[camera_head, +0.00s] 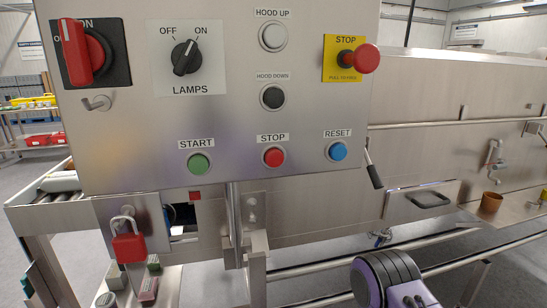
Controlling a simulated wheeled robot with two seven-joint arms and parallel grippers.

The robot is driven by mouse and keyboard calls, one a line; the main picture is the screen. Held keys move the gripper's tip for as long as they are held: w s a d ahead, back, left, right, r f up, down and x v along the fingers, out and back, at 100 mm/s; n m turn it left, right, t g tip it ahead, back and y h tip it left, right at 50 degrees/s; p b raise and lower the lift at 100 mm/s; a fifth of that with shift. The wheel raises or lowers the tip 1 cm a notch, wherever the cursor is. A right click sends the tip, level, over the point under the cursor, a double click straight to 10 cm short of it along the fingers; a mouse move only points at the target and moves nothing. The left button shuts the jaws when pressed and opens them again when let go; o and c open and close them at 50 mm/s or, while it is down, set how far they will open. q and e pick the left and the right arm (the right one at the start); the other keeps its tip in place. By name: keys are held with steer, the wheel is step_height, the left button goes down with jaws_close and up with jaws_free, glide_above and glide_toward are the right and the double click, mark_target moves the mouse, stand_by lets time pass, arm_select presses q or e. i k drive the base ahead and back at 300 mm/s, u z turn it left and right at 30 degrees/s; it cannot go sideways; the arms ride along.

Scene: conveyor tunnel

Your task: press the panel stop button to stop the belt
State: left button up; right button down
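The steel control panel (130,150) fills the upper left and middle of the head view. Its red push button labelled STOP (274,157) sits in the lower row, between the green START button (198,164) and the blue RESET button (337,151). A separate red mushroom-head stop (366,58) stands out from a yellow plate marked STOP at the panel's upper right. A black and purple part of my arm shows at the bottom, right of centre, below the panel and apart from it. I see no fingers of either gripper.
A red rotary switch (84,53) and the LAMPS knob (186,57) are at upper left. The white HOOD UP (273,37) and black HOOD DOWN (272,97) buttons are above STOP. A lever (372,165) juts beside the panel; a red padlock (129,246) hangs below.

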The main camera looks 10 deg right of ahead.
mark_target(275, 157)
steer(key=k, duration=0.5)
steer(key=z, duration=2.25)
steer(key=i, duration=0.4)
steer(key=u, duration=2.25)
